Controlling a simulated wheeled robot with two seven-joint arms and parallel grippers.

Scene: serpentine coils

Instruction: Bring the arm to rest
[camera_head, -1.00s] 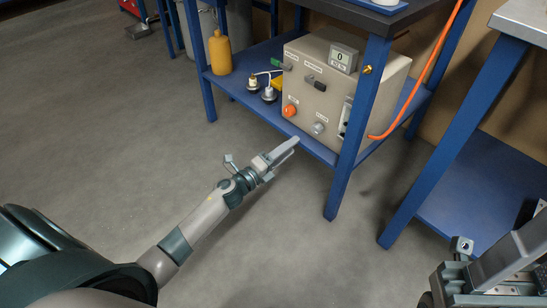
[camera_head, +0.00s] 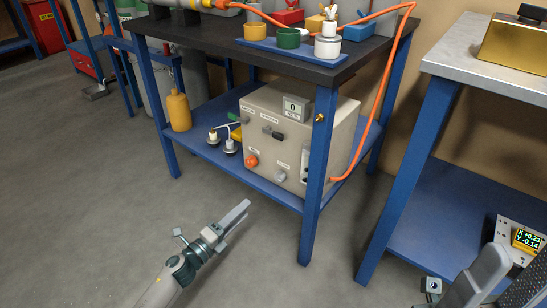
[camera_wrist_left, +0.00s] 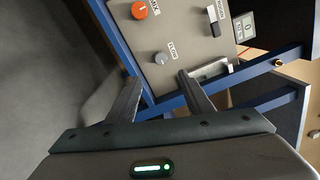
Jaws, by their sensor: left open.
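My left gripper (camera_head: 238,216) reaches in from the lower left, low over the floor in front of the blue bench. It is open and empty; in the left wrist view its two fingers (camera_wrist_left: 160,88) stand apart with nothing between them. Beyond them is the beige control box (camera_wrist_left: 185,45) with its orange knob and grey FLOW knob. In the head view this box (camera_head: 290,150) stands on the bench's lower shelf, apart from the gripper. Grey parts of my right arm (camera_head: 480,280) show at the lower right; its jaw state is unclear.
The blue bench (camera_head: 316,185) carries colored cups (camera_head: 289,38) and an orange hose (camera_head: 376,120). A yellow bottle (camera_head: 179,111) stands on its lower shelf.

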